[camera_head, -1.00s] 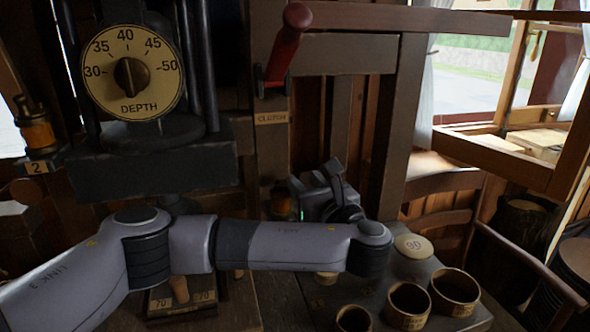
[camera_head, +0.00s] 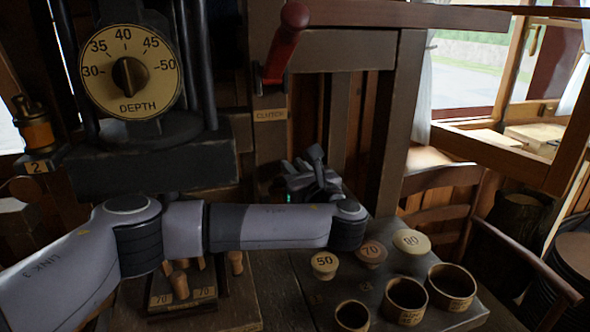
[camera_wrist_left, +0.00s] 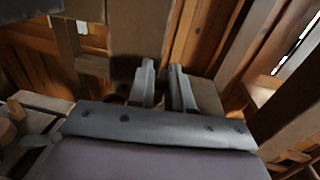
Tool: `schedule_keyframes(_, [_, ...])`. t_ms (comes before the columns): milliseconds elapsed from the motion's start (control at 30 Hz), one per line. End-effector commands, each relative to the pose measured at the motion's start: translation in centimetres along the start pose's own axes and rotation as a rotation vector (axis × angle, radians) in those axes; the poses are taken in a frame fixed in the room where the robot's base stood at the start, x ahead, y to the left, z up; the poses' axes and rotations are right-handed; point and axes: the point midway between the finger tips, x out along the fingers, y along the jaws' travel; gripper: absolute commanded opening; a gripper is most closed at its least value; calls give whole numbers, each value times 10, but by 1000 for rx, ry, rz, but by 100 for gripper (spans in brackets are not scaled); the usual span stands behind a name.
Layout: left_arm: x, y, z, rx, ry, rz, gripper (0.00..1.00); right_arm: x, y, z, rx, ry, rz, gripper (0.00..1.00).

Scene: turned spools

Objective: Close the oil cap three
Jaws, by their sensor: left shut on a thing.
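My left gripper (camera_head: 312,168) is at the wooden posts below the clutch label, with its wrist turned away from the head camera. In the left wrist view its two fingers (camera_wrist_left: 166,88) are close together in front of a brown post, with a narrow gap between them. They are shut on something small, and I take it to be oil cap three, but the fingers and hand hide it. I cannot see whether the cap is open or closed. An amber oil cup marked 2 (camera_head: 38,135) stands at the far left. My right gripper is not in view.
A depth dial (camera_head: 130,73) is at the upper left. Round plugs marked 50 (camera_head: 324,264), 70 (camera_head: 371,252) and 90 (camera_head: 412,241) and several brass rings (camera_head: 405,300) stand at the lower right.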

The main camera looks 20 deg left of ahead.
Motion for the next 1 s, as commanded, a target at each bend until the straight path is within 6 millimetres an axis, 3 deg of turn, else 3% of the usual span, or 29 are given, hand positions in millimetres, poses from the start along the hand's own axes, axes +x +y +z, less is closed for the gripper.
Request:
schedule_keyframes(367, [-5,3,-1,0,1,-145,0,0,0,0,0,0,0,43])
schedule_keyframes(1000, [-20,15,-1,1,1,-644,0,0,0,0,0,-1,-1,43])
